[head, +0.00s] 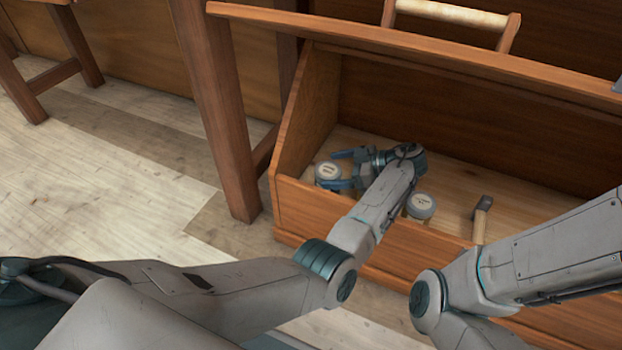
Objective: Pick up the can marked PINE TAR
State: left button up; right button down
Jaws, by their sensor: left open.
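A can with a pale round lid (328,172) stands at the left end inside a wooden box. A second can with a pale lid (421,205) stands farther right in the same box, partly hidden by the front wall. Dark marks show on the lids, but they are too small to read, so I cannot tell which can is PINE TAR. My left gripper (338,169) is open, with its fingers on either side of the left can's lid. I cannot tell whether they touch it. My right arm enters at the right; its gripper is out of view.
The wooden box (290,205) has a raised front wall and a left end wall close to my left gripper. A hammer (481,215) leans at the front wall, right of the second can. A wooden bar with a handle crosses above. A post (222,110) stands left.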

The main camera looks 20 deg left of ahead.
pick_arm(q)
jog(key=shift+a, duration=0.15)
jog(key=c, duration=1.8)
